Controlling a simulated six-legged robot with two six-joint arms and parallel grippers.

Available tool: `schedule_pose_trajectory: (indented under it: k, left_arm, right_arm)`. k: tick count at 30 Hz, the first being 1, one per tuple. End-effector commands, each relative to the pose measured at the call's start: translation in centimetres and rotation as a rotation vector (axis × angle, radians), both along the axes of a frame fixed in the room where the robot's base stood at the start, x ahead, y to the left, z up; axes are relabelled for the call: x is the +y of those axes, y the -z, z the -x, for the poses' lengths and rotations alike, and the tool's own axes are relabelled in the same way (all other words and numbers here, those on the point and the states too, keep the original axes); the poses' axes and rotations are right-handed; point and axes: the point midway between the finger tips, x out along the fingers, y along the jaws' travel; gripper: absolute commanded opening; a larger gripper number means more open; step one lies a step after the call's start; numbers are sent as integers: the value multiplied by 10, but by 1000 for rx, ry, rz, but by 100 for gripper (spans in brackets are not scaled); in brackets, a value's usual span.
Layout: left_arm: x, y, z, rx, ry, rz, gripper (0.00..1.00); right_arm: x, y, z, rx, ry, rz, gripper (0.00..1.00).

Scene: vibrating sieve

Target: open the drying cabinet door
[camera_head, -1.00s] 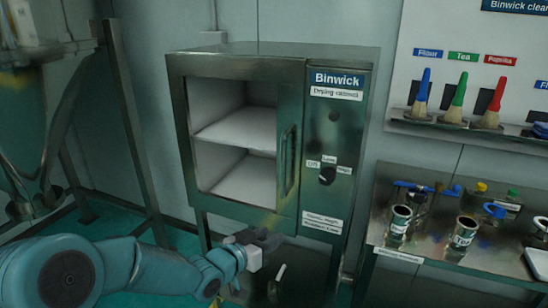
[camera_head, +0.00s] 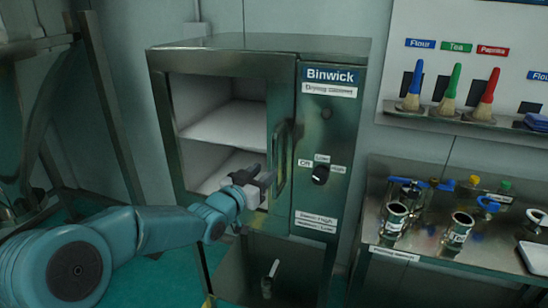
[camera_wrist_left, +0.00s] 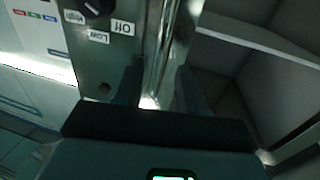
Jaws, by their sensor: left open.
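The metal drying cabinet (camera_head: 330,130) stands in the middle of the head view. Its door (camera_head: 222,62) looks shut, with a large window through which pale shelves show. A vertical bar handle (camera_head: 281,160) is on the door's right side. My left gripper (camera_head: 264,184) is open just in front of the handle's lower part. In the left wrist view, the fingers of my left gripper (camera_wrist_left: 158,88) point at the door edge, and the bright upright handle (camera_wrist_left: 160,55) shows between them. I cannot tell how deep it sits between them. My right gripper is out of view.
A black knob (camera_head: 320,175) is on the panel right of the handle. A metal bench (camera_head: 425,262) with cups stands close on the right, below a shelf of coloured brushes (camera_head: 480,118). A metal frame (camera_head: 110,115) stands at left. Some floor is free before the cabinet's left side.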

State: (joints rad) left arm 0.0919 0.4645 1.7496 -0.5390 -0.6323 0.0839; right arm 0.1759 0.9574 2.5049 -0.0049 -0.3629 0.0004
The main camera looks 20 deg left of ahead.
Motion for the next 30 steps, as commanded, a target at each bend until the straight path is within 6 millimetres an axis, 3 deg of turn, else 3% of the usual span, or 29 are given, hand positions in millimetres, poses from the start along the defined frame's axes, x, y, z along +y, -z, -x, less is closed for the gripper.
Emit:
schedule_pose_trajectory:
  k: [3,9,22,26,30]
  left_arm:
    - [-6,-2,-28,1,1,1,40]
    - [-11,-1,-57,0,0,0,40]
    - [-12,1,-67,1,-1,1,40]
    - [-12,1,-67,1,-1,1,0]
    - [-12,0,-67,1,-1,1,0]
  right_arm:
    - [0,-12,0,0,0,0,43]
    - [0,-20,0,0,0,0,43]
    - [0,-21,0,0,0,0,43]
    - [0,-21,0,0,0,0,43]
    - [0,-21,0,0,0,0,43]
